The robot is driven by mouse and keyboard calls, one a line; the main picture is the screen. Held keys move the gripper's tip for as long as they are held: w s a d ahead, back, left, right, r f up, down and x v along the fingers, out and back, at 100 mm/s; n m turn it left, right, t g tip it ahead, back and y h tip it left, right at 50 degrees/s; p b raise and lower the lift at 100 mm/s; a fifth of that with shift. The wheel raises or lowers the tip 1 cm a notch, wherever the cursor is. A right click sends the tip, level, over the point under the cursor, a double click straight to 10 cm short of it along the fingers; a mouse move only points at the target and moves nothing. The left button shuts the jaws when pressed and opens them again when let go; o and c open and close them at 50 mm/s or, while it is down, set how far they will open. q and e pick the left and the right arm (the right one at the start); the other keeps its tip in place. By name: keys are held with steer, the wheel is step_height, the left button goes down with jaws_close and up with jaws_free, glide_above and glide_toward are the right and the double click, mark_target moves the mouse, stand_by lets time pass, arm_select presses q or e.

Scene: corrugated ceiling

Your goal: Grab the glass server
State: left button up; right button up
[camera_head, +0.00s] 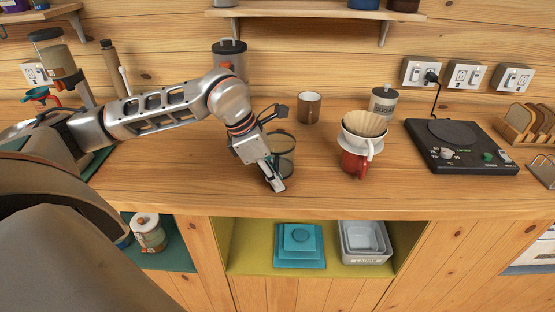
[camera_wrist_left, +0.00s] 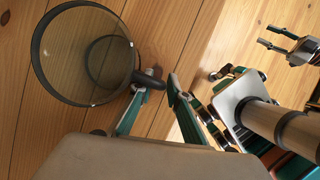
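The glass server (camera_head: 282,160) is a dark, see-through round vessel standing on the wooden counter. In the left wrist view the server (camera_wrist_left: 62,62) is seen from above, with its dark handle (camera_wrist_left: 150,79) pointing toward my left gripper (camera_wrist_left: 157,88). That gripper's fingers are apart, and the handle's end lies at or between the fingertips; firm contact cannot be made out. In the head view my left gripper (camera_head: 275,183) is low at the server's front side and partly covers it. My right gripper (camera_wrist_left: 277,38) shows at the top right of the wrist view, fingers apart and empty.
A brown mug (camera_head: 310,107) stands behind the server. A red cup with a white dripper (camera_head: 362,148) stands to its right, before a sugar canister (camera_head: 382,103). A black hot plate (camera_head: 460,147) is further right. The counter's front edge is close to my left gripper.

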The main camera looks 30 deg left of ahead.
arm_select(q)
steer(key=shift+w+d+f, duration=0.15)
steer(key=shift+f, duration=0.55)
steer(key=shift+c, duration=0.4)
jaws_close()
steer(key=shift+r, duration=0.1)
steer(key=shift+r, duration=0.1)
